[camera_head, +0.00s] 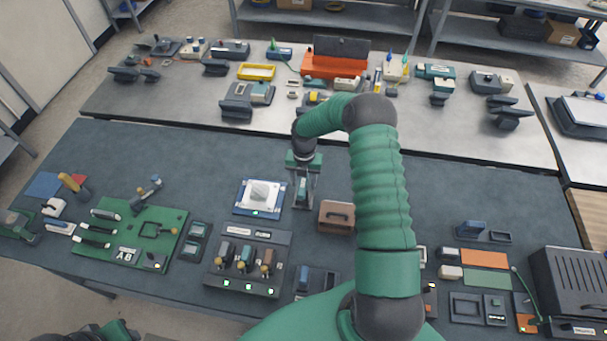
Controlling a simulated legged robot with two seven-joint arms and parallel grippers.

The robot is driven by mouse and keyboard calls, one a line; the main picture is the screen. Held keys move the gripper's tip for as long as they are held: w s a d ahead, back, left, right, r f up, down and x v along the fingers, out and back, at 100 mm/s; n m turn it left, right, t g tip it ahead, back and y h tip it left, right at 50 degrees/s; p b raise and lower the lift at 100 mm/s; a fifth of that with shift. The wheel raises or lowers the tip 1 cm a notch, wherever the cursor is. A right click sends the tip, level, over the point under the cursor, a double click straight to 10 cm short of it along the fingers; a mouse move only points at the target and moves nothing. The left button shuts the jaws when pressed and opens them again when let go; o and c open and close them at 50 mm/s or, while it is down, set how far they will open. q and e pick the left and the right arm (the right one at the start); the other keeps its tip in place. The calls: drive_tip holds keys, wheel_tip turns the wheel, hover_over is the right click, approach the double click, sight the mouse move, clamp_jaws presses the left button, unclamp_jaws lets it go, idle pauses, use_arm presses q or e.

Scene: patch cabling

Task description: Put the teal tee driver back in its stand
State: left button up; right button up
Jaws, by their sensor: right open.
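My right gripper (302,203) points down over the dark bench mat, between a white square plate and a brown box. A dark stand (248,283) with lit green lights is at the front middle, left of and nearer than the gripper. Several upright handles stand in it, and a teal-looking one (246,256) is in the middle. A small blue-grey handle (303,278) sits at a dark tray just right of the stand. I cannot tell for certain which is the teal tee driver.
The white plate (247,208) and brown box (336,217) flank the gripper closely. A green board (120,225) with tools lies left. Trays and a dark case (567,280) are at right. The mat is clear behind the plate. A grey bench with many tools stands beyond.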

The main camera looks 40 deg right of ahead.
wheel_tip(320, 180, up, 16)
drive_tip(key=b, duration=0.3)
drive_tip(key=shift+w+d+r, duration=0.25)
drive_tip(key=shift+d, duration=0.05)
drive_tip(key=shift+b, duration=0.3)
drive_tip(key=s+a+f+m+t+b, duration=0.1)
drive_tip(key=s+a+f+m+b, duration=0.1)
drive_tip(key=s+a+m, duration=0.3)
drive_tip(key=s+a+f+m+t+b, duration=0.1)
drive_tip(key=s+a+f+m+b, duration=0.2)
drive_tip(key=a+m, duration=0.7)
drive_tip(key=s+a+f+m+b, duration=0.3)
drive_tip(key=s+a+m, duration=0.3)
drive_tip(key=m, duration=0.4)
drive_tip(key=shift+s+a+f+m+t, duration=0.4)
drive_tip(key=shift+a+f, duration=0.3)
drive_tip(key=shift+a, duration=0.1)
drive_tip(key=shift+s+a+r, duration=0.1)
drive_tip(key=shift+a, duration=0.15)
